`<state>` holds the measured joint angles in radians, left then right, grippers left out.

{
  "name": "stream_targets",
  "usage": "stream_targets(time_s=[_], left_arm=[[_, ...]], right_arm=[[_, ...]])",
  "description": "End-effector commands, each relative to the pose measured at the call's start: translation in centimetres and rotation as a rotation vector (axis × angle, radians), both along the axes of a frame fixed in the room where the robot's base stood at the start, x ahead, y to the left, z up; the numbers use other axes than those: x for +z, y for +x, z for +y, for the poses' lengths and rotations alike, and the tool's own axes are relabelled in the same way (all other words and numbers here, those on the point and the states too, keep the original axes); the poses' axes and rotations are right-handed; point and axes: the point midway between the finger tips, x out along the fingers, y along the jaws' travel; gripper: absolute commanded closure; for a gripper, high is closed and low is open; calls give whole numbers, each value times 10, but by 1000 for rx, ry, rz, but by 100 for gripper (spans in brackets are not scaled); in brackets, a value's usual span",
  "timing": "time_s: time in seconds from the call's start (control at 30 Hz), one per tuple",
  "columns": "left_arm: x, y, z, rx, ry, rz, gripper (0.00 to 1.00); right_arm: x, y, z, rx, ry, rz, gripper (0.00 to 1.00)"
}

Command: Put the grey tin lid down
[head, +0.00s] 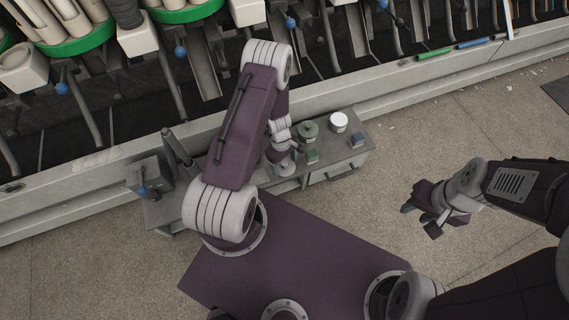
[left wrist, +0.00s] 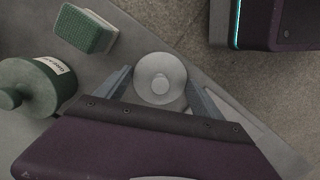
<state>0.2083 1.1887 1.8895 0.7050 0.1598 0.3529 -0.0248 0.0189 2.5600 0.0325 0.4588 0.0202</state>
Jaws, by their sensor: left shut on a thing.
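The grey tin lid (left wrist: 160,78) is round and pale grey with a small knob. In the left wrist view it sits between the two fingers of my left gripper (left wrist: 160,92), which is shut on it. The lid also shows in the head view (head: 285,168), below my left gripper (head: 284,158), over the front part of the grey bench (head: 335,170). I cannot tell whether it touches the bench top. My right gripper (head: 420,218) is open and empty over the floor, away from the bench.
A green tin with a knob and a paper label (left wrist: 45,88) stands left of the lid in the left wrist view; a green block (left wrist: 85,29) lies behind it. A white tin (head: 338,122) and a blue block (head: 357,140) are further right. The winder stands behind.

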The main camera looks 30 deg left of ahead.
Motion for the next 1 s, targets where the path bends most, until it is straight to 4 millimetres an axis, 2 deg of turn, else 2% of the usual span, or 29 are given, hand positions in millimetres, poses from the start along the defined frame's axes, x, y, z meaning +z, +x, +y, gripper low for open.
stream_targets(time_s=[0.03, 0.1, 0.37, 0.43, 0.8, 1.0], left_arm=[[-2, 0, 0, 0, 0, 0, 20], [-1, 0, 0, 0, 0, 0, 0], [-1, 0, 0, 0, 0, 0, 0], [5, 0, 0, 0, 0, 0, 0], [97, 4, 10, 0, 0, -1, 0], [120, 4, 13, 1, 0, -1, 0]], right_arm=[[-2, 0, 0, 0, 0, 0, 64], [-1, 0, 0, 0, 0, 0, 64], [-1, 0, 0, 0, 0, 0, 64], [5, 0, 0, 0, 0, 0, 64], [73, 0, 0, 0, 0, 0, 64], [87, 0, 0, 0, 0, 0, 64]])
